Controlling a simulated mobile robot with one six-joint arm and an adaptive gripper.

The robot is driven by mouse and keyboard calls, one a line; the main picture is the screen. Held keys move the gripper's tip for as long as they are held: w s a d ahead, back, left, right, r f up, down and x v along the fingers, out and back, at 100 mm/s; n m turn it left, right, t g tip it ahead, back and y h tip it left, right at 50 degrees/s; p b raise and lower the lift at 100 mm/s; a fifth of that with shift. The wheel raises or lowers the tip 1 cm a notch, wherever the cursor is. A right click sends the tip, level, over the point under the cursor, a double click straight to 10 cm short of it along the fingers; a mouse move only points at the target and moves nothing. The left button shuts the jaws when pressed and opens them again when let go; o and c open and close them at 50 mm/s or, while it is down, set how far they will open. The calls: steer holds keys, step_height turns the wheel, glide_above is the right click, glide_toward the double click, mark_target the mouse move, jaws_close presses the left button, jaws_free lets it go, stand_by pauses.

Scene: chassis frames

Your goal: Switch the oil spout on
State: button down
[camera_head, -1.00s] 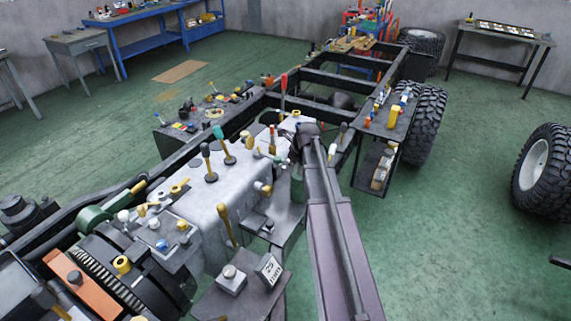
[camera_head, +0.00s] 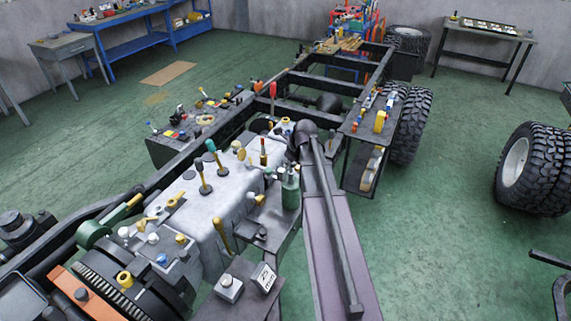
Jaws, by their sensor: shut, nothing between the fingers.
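A green can (camera_head: 290,188) with a narrow upright top stands on the dark side shelf, right of the grey engine housing (camera_head: 215,185). It looks like the oil can, but its spout and any switch are too small to tell apart. My arm (camera_head: 335,240) rises from the bottom right, and its dark joint is just above and right of the can. My gripper (camera_head: 293,153) shows only as a small dark shape by that joint, close above the can's top. It is shut and empty. I cannot tell whether it touches the can.
Several upright levers (camera_head: 201,175) with coloured grips stand on the housing. A block marked with a number (camera_head: 263,277) sits on the lower shelf. The chassis frame (camera_head: 320,85) runs to the back, with a tyre (camera_head: 410,125) at its right.

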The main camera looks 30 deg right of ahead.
steer(key=shift+s+r, duration=0.15)
steer(key=shift+r, duration=0.25)
stand_by(0.5)
steer(key=s+a+f+n+g, duration=0.1)
steer(key=s+a+n, duration=0.4)
steer(key=n, duration=0.5)
steer(key=s+a+f+n+g+h+b, duration=0.1)
steer(key=s+a+n, duration=0.4)
steer(key=a+n, duration=0.4)
steer(key=s+a+f+n+g, duration=0.1)
steer(key=s+a+n, duration=0.4)
steer(key=n, duration=0.7)
steer(key=shift+s+a+n+g+h, duration=0.35)
steer(key=shift+a+g, duration=0.15)
steer(key=shift+a, duration=0.65)
